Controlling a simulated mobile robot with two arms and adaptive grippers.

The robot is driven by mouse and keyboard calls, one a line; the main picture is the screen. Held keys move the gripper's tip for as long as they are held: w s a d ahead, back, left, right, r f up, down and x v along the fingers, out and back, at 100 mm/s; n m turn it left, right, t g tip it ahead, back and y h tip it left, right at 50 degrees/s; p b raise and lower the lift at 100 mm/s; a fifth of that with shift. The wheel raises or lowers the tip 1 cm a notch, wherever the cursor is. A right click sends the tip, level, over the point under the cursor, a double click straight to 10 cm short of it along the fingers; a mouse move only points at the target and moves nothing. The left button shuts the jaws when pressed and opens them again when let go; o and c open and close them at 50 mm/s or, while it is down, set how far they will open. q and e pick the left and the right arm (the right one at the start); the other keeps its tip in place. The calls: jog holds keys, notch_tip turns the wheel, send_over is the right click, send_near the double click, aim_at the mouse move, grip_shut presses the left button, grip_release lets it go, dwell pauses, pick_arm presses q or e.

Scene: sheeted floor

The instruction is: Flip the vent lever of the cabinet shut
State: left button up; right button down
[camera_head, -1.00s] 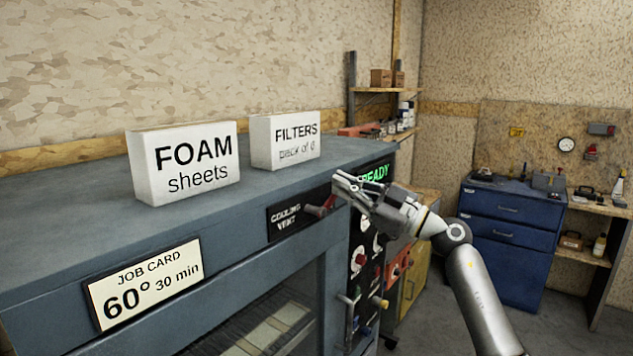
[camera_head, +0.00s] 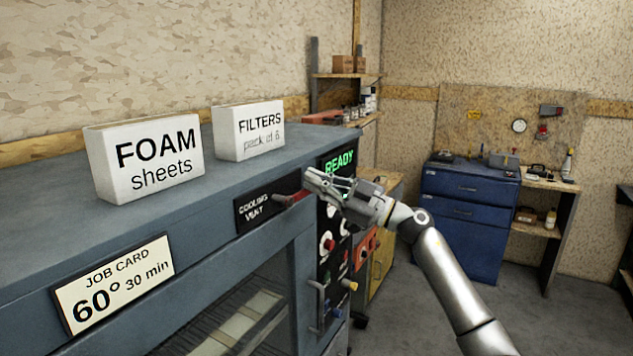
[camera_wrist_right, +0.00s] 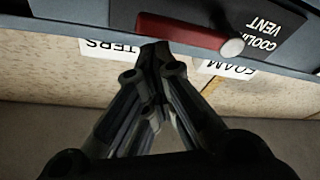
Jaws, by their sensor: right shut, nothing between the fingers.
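The blue-grey cabinet (camera_head: 60,215) fills the left of the head view. Its red vent lever (camera_head: 291,198) sits on the black "COOLING VENT" plate (camera_head: 252,210), near the right end of the front. The lever lies close to level, and its far end is partly behind my gripper. My right gripper (camera_head: 308,180) is shut and empty, with its tips right at the lever; I cannot tell whether they touch. In the wrist view the red lever (camera_wrist_right: 185,32) lies just past the shut fingertips (camera_wrist_right: 155,50). My left gripper is not in view.
A FOAM sheets box (camera_head: 145,158) and a FILTERS box (camera_head: 248,131) stand on the cabinet top. A control panel with a READY display (camera_head: 338,162) and knobs is beside the lever. A blue drawer unit (camera_head: 465,215) stands at the back right, with open floor before it.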

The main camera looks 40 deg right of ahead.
jog(key=shift+f, duration=0.1)
notch_tip(320, 180, up, 5)
jog(key=p, duration=0.5)
jog(key=a+f+b+v, duration=0.1)
jog(key=b+v, duration=0.5)
jog(key=v, duration=0.4)
jog(key=shift+s+a, duration=0.15)
jog(key=shift+s, duration=0.15)
